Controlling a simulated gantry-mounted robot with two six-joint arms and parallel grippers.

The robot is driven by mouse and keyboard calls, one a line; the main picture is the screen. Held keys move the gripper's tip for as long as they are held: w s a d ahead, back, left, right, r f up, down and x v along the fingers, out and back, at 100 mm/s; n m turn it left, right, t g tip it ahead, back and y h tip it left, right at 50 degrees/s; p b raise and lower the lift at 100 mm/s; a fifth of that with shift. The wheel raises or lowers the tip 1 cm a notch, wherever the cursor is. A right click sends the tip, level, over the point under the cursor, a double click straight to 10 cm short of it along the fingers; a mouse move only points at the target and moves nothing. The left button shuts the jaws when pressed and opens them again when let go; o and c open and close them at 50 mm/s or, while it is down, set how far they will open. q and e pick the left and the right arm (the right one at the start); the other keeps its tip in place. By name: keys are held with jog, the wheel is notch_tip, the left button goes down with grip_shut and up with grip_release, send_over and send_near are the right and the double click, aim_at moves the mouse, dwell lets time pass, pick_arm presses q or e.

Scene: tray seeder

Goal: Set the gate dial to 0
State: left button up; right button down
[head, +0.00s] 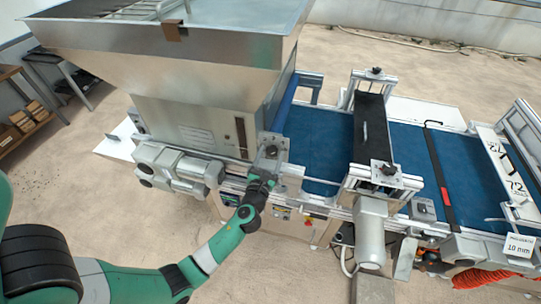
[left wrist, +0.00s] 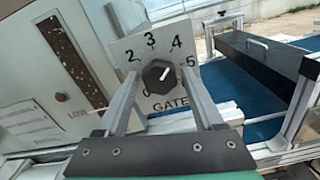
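The gate dial (left wrist: 159,77) is a black knob on a pale plate (left wrist: 132,46) marked GATE, in the left wrist view. The digits 0, 2, 3, 4 and 5 show around it; the 1 is hidden behind a finger. The knob's white mark points to the upper right, roughly between 4 and 5. My left gripper (left wrist: 160,82) is open, with one finger on each side of the knob; I cannot tell whether they touch it. In the head view my left gripper (head: 266,170) is at the plate below the hopper and hides the knob. My right gripper is not in view.
The metal hopper (head: 180,65) stands above and left of the dial. A blue conveyor belt (head: 315,140) runs to the right, under a black crosswise bar (head: 372,125). A grey motor (head: 370,235) hangs at the front rail. A slotted gauge (left wrist: 70,62) is left of the dial.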

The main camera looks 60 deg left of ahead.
pick_arm(q)
grip_shut()
